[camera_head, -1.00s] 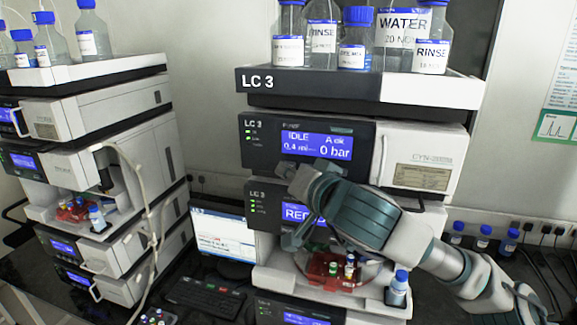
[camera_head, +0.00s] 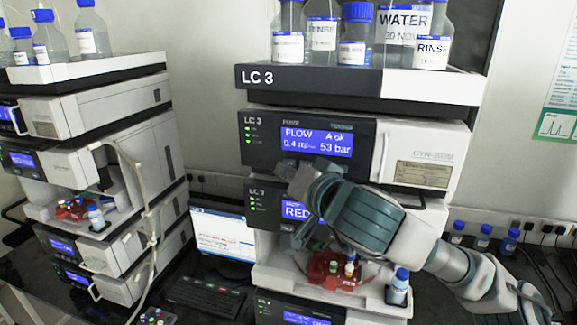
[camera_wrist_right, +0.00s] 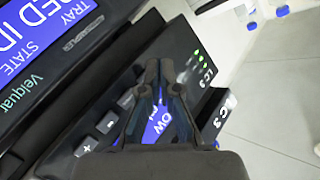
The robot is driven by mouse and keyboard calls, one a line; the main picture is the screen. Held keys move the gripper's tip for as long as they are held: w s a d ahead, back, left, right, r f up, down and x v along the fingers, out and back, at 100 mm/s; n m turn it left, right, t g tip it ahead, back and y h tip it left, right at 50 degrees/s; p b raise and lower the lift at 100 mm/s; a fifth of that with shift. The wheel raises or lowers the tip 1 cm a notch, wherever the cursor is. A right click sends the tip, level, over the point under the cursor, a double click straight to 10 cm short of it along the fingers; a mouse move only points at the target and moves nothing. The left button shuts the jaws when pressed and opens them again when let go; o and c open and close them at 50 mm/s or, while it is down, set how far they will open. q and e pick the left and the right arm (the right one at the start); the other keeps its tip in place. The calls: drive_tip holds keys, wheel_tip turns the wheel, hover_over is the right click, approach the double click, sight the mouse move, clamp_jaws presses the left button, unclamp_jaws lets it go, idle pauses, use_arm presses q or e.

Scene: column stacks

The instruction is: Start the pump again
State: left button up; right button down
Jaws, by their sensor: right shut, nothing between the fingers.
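The pump (camera_head: 255,150) is the upper module of the LC 3 stack. Its blue display (camera_head: 316,142) reads FLOW, A ok, 0.4 ml/min and 53 bar. My right gripper (camera_head: 287,172) is shut and empty just below this display, at the lower part of the pump's front. In the right wrist view my shut fingers (camera_wrist_right: 158,66) stand over the dark LC 3 panel (camera_wrist_right: 180,58), hiding part of it. Plus and minus keys (camera_wrist_right: 107,122) show beside them. Whether the fingertips touch the panel I cannot tell. My left gripper is out of view.
Bottles (camera_head: 360,35) stand on the stack's top tray. Below my right arm is an open bay with a red vial rack (camera_head: 325,271). A monitor (camera_head: 222,232) and keyboard (camera_head: 207,296) sit to the left. Another stack (camera_head: 95,150) with a hanging tube (camera_head: 142,195) stands further left.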

drive_tip(key=shift+s, duration=0.15)
drive_tip(key=s, duration=0.1)
drive_tip(key=s+a+b, duration=0.1)
drive_tip(key=s, duration=0.2)
drive_tip(key=shift+s+a+b, duration=0.3)
drive_tip(key=shift+a+b, duration=0.05)
idle(0.7)
